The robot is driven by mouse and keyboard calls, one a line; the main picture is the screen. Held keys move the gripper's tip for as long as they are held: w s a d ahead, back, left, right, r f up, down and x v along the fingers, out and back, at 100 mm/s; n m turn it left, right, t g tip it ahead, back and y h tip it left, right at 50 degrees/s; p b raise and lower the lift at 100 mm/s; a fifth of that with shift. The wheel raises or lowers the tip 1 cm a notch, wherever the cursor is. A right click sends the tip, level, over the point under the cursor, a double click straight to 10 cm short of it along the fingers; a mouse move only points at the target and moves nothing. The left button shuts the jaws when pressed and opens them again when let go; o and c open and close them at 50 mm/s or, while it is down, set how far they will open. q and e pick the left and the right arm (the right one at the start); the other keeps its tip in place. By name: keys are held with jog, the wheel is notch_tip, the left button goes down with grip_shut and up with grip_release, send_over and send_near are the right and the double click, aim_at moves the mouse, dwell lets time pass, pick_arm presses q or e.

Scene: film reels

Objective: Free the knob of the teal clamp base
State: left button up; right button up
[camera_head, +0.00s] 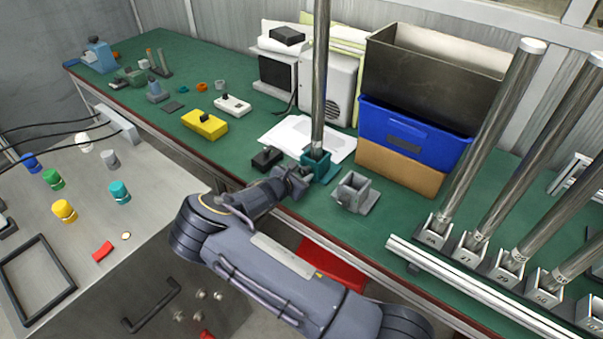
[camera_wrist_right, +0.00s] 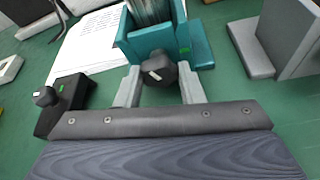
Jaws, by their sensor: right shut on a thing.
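The teal clamp base (camera_head: 328,173) stands on the green bench and holds an upright metal tube (camera_head: 320,75). In the right wrist view the teal base (camera_wrist_right: 150,40) is at top centre, with the tube's foot (camera_wrist_right: 150,10) inside it. Its dark knob (camera_wrist_right: 158,70), with a white mark, faces my wrist camera. My right gripper (camera_head: 297,178) reaches the knob from the front. Its two pale fingers (camera_wrist_right: 160,84) are shut on the knob from both sides. In the head view the gripper hides the knob. My left gripper is not in view.
A grey clamp base (camera_head: 352,195) stands just right. A black block with a knob (camera_head: 267,158) and white papers (camera_head: 300,132) lie left and behind. A blue crate (camera_head: 410,135) is behind. More tubes stand in a rack (camera_head: 470,250) at right.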

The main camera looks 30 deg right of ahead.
jog(key=shift+r+n+g+p, duration=0.1)
jog(key=shift+n+g+p, duration=0.45)
jog(key=shift+n, duration=0.25)
jog(key=shift+n+g+h, duration=0.3)
jog(key=shift+n+g, duration=0.05)
jog(key=shift+n, duration=0.25)
jog(key=shift+w+f+n+g, duration=0.1)
jog(key=shift+f+n+g, duration=0.1)
jog(key=shift+n+g, duration=0.3)
jog(key=n+g+h+b, duration=0.1)
jog(key=n+b, duration=0.1)
jog(key=n, duration=0.1)
jog(key=shift+f+h, duration=0.1)
jog(key=shift+h, duration=0.2)
jog(key=shift+w+n+g+h+b, duration=0.1)
jog(key=shift+n+g+h+b, duration=0.4)
jog(key=shift+n+g+b, duration=0.6)
jog(key=shift+n+t, duration=0.3)
jog(key=shift+n, duration=0.1)
jog(key=o, duration=1)
jog(key=shift+a, duration=0.1)
jog(key=shift+r, duration=0.2)
